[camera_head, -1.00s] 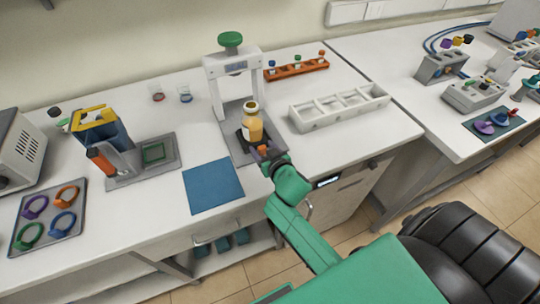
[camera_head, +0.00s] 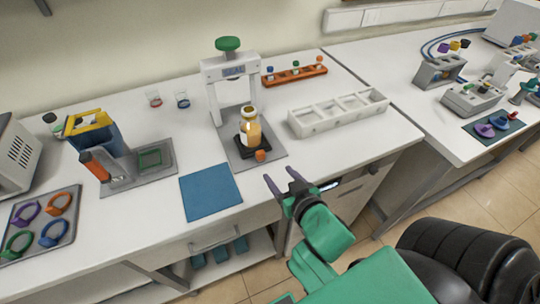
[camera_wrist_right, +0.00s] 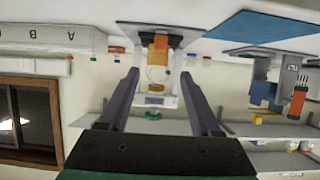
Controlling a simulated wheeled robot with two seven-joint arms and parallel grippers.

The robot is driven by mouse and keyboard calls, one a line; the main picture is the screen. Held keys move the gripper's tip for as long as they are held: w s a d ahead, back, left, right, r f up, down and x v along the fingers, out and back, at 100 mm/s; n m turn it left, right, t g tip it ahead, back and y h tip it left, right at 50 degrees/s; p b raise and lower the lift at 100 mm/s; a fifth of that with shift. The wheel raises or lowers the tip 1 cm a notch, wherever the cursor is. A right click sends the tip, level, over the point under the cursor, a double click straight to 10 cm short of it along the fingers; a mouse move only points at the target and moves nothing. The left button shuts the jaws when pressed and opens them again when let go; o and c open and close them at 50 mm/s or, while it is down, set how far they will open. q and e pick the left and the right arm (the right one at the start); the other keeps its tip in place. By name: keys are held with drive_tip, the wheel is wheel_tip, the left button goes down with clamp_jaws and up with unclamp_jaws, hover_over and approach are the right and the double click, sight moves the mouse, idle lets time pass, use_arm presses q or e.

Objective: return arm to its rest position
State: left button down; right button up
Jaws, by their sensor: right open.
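My right gripper (camera_head: 284,182) is open and empty in the head view. It is in front of the bench edge, below and apart from the bottle of amber liquid (camera_head: 251,131). In the right wrist view its two fingers (camera_wrist_right: 156,92) are spread wide, with the bottle (camera_wrist_right: 157,74) seen beyond the gap between them. The bottle stands upright on a dark plate under the white press frame (camera_head: 214,88) with a green knob (camera_head: 228,44). An orange knob (camera_head: 260,155) is at the front of that stand. My left gripper is not in view.
A blue mat (camera_head: 210,192) lies left of the stand. A white compartment tray (camera_head: 304,126) and an orange rack (camera_head: 296,75) are to its right and behind. A tray of coloured rings (camera_head: 40,222) is at the far left. Open floor lies before the bench.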

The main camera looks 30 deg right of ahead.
drive_tip(key=s+d+f+n+g+y, duration=0.1)
drive_tip(key=s+d+f+n+g, duration=0.2)
drive_tip(key=s+f+g, duration=0.65)
wheel_tip(320, 180, down, 25)
drive_tip(key=s+g, duration=0.1)
drive_tip(key=g, duration=0.1)
drive_tip(key=s+d+f+b, duration=0.1)
drive_tip(key=s+d+f, duration=0.1)
drive_tip(key=s+f, duration=1.2)
drive_tip(key=s+g, duration=0.1)
drive_tip(key=s, duration=0.1)
drive_tip(key=shift+s+d+f, duration=0.25)
drive_tip(key=shift+s+d, duration=0.05)
drive_tip(key=shift+d, duration=0.05)
